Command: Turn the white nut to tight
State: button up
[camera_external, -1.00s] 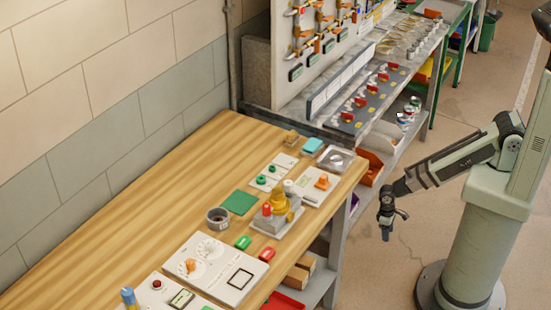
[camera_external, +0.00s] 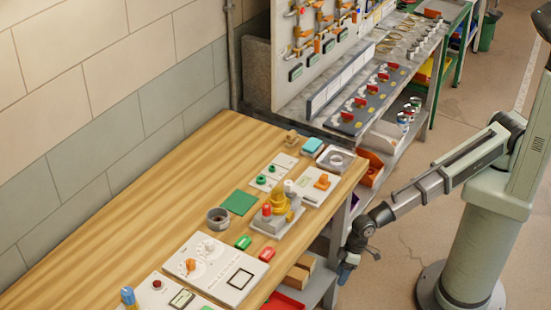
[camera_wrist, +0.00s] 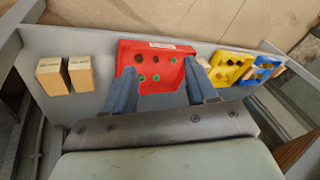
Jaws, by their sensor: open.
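The white nut is too small to identify surely. A white round part (camera_external: 209,245) is on the white panel (camera_external: 233,262) on the bench, close to an orange knob (camera_external: 190,265). Another small white part (camera_external: 289,186) stands behind the yellow and grey fixture (camera_external: 280,205). My gripper (camera_external: 345,274) hangs beside the bench's right edge, below the top and well apart from both white parts. In the wrist view its two blue fingers (camera_wrist: 163,92) are spread with nothing between them. No white nut is recognisable there.
The wooden bench top (camera_external: 130,205) has a clear left side. Its right edge lies between my gripper and the panel. The wrist view faces a lower shelf with a red tray (camera_wrist: 155,55), a yellow tray (camera_wrist: 231,66) and wooden blocks (camera_wrist: 53,76).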

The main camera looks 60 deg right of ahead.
jog(key=s+a+r+n+y, duration=0.1)
jog(key=s+a+r+n, duration=0.1)
jog(key=s+a+r, duration=0.55)
jog(key=s+a+r+n+g+y, duration=0.15)
jog(key=s+a+r, duration=0.25)
jog(key=a+r, duration=0.7)
jog(key=s+a+r+n+t+y, duration=0.1)
jog(key=s+a+r+n, duration=0.3)
jog(key=a+r, duration=0.5)
notch_tip(320, 180, up, 24)
jog(key=f+n+h, duration=0.1)
jog(key=n+h, duration=0.7)
jog(key=n, duration=0.2)
send_over(288, 182)
jog(key=shift+g, duration=0.45)
notch_tip(288, 182, down, 13)
jog(key=shift+s+f, duration=0.1)
jog(key=shift+c, duration=0.3)
